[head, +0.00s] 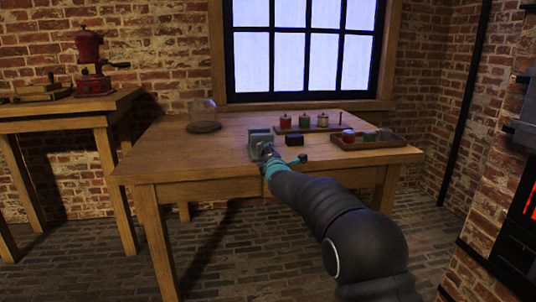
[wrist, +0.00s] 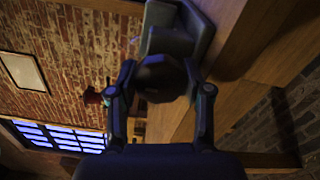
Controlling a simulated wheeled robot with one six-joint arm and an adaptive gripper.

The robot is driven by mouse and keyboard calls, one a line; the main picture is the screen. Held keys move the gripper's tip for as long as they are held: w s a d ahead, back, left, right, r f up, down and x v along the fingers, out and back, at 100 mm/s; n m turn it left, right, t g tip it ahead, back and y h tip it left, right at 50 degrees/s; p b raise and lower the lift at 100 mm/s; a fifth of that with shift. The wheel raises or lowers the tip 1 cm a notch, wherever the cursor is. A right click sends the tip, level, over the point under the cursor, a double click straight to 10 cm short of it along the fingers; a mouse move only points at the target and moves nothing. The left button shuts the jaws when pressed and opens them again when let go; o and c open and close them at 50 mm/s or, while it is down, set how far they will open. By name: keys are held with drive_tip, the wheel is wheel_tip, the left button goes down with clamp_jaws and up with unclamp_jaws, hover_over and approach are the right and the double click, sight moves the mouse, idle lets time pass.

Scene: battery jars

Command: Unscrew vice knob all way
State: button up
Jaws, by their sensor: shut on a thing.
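The vice (head: 260,136) is a grey-green block on the front edge of the wooden table, and its body also shows at the top of the wrist view (wrist: 178,42). The dark round vice knob (wrist: 160,77) sits in front of it, between the two fingers of my gripper (wrist: 161,88). My gripper (head: 267,152) is shut on the knob, one finger on each side. In the head view the knob is mostly hidden by my gripper and arm.
The wooden table (head: 170,155) carries a glass dome (head: 203,115) at the left. A dark block (head: 294,139) stands just right of the vice. Several coloured jars stand behind, and a tray (head: 367,144) holds more at the right. A side table (head: 62,108) holds a red grinder (head: 91,62).

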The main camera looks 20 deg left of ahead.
drive_tip(key=shift+f, duration=0.1)
idle(0.3)
drive_tip(key=o, duration=1.2)
drive_tip(key=shift+c, duration=0.2)
